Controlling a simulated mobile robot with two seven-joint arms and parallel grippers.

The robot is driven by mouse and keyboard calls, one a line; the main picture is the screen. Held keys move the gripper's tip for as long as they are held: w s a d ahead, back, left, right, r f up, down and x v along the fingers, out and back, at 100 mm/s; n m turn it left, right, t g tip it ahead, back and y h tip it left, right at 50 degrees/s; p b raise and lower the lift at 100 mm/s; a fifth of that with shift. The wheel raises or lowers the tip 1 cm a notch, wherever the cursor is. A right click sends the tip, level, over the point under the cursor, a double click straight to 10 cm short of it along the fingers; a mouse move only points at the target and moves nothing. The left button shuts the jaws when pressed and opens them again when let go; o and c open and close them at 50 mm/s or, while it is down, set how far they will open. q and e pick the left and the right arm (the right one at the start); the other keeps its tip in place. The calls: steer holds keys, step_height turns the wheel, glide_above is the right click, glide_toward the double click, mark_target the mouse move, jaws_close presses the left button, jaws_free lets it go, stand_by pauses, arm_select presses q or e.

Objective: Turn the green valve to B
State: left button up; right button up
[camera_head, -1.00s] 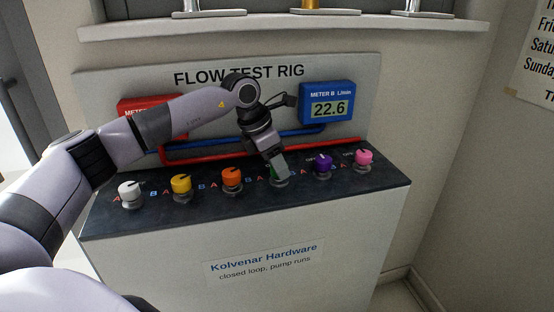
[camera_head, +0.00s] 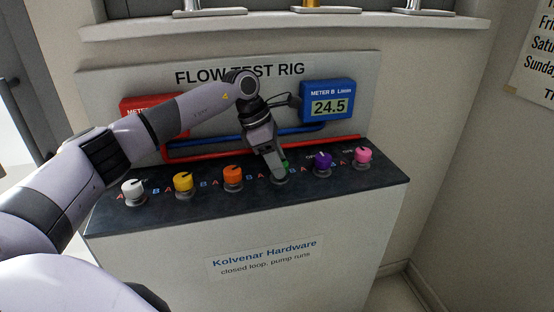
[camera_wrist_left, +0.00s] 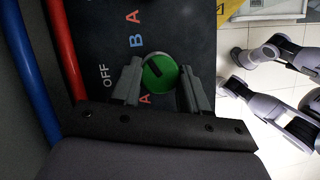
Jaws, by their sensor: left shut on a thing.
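The green valve (camera_head: 286,164) stands in the row of knobs on the dark top of the rig, partly hidden behind my left gripper (camera_head: 279,173). In the left wrist view the round green knob (camera_wrist_left: 160,75) sits between both fingers of my left gripper (camera_wrist_left: 159,88), which is shut on it. A dark pointer mark on the knob slants to the upper left, toward the side of the nearer blue B (camera_wrist_left: 134,41). OFF and a red A are printed around the knob. The blue meter B (camera_head: 329,103) reads 24.5. My right gripper is not in view.
White (camera_head: 133,188), yellow (camera_head: 183,181) and orange (camera_head: 232,174) knobs stand to the left. Purple (camera_head: 323,160) and pink (camera_head: 363,155) knobs stand close to the right. Red and blue pipes run behind. The red meter (camera_head: 139,104) is mostly hidden by my arm.

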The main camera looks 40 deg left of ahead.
arm_select(q)
steer(key=o, duration=1)
steer(key=shift+o, duration=0.2)
steer(key=shift+r, duration=0.1)
steer(key=v, duration=0.7)
